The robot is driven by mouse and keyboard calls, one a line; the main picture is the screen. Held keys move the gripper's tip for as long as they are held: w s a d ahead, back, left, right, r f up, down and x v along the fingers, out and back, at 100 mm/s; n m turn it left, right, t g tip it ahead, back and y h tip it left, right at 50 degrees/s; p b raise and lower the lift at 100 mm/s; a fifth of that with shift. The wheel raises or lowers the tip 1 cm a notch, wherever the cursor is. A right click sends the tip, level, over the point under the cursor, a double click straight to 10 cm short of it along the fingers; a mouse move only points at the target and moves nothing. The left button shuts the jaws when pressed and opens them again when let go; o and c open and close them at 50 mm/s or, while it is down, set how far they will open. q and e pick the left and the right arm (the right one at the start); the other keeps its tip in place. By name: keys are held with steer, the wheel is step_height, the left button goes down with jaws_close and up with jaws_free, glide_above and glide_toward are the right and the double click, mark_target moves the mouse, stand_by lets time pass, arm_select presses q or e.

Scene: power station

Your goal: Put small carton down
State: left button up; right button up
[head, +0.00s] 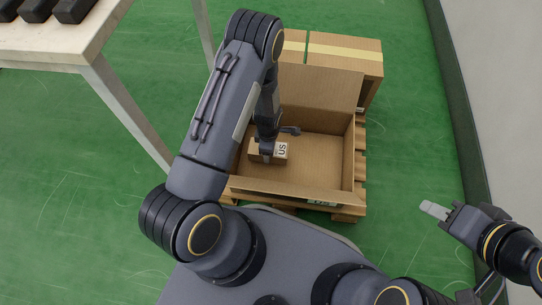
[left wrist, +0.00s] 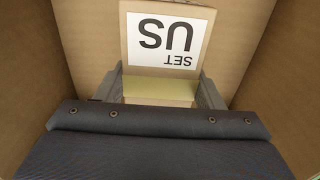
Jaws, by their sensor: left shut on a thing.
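The small carton (head: 259,158) is brown cardboard with a white label reading "US". It is inside the large open carton (head: 348,165), near its left side in the head view. In the left wrist view the small carton (left wrist: 128,55) shows its label and a tape strip between my fingers. My left gripper (head: 267,147) reaches down into the large carton and is shut on the small carton; it also shows in the left wrist view (left wrist: 160,90). Whether the small carton touches the floor of the large one I cannot tell. My right gripper (head: 435,210) is at the right, away from the cartons.
The large carton stands on a wooden pallet (head: 348,214) with its flap raised at the back. Closed taped cartons (head: 345,54) stand behind it. A table (head: 60,42) with dark objects (head: 38,10) is at upper left. A wall (head: 505,80) runs along the right. Green floor is clear between.

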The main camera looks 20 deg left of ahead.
arm_select(q)
steer(key=shift+f+b, duration=0.7)
steer(key=shift+f, duration=1.15)
steer(key=shift+f, duration=0.25)
steer(key=o, duration=1.2)
steer(key=shift+r, duration=0.2)
